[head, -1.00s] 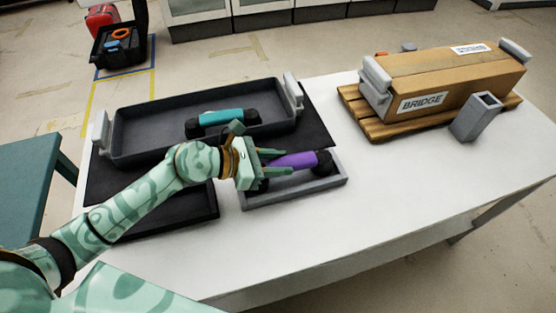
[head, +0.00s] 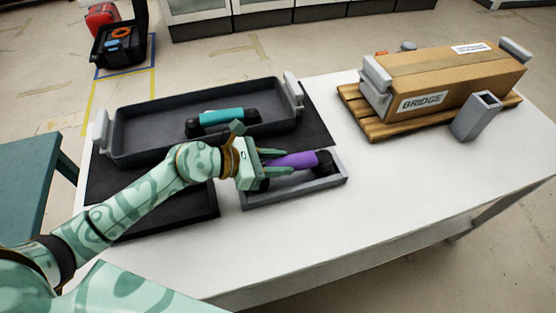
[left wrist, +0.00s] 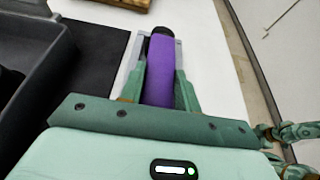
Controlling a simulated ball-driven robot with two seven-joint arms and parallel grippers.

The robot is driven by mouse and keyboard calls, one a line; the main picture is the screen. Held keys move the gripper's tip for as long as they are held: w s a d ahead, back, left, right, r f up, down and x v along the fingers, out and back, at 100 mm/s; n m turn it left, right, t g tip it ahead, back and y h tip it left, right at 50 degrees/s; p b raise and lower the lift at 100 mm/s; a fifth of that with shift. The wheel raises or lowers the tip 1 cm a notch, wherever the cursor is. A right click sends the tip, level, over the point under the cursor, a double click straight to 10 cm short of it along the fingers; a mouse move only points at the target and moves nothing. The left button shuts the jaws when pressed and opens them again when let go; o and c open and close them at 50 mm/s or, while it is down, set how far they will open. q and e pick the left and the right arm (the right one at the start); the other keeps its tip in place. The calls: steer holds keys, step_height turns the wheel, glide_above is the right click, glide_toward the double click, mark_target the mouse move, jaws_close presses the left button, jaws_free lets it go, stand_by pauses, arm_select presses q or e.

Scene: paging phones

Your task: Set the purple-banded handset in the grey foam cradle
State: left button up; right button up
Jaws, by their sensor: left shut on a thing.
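The purple-banded handset (head: 294,160) has a purple middle and black ends. It lies along the grey foam cradle (head: 297,190), within its rim as seen in the head view; I cannot tell whether it touches the cradle floor. My left gripper (head: 280,162) is shut on the handset's purple band. In the left wrist view the purple band (left wrist: 160,70) runs between the fingers, with one black end at the far side. The near black end is partly hidden by the gripper. My right gripper is not clearly in the head view.
A dark tray (head: 140,150) with pale handles holds a teal-banded handset (head: 222,117). A box marked BRIDGE (head: 430,80) sits on a wooden pallet (head: 375,128) beside a grey holder (head: 475,117). The white table's front right is clear.

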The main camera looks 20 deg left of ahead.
arm_select(q)
steer(key=shift+f, duration=0.5)
steer(key=o, duration=0.9)
steer(key=shift+c, duration=0.2)
steer(key=shift+v, duration=2.65)
steer(key=shift+p+v, duration=0.3)
steer(key=shift+v, duration=2.6)
steer(key=shift+r, duration=0.1)
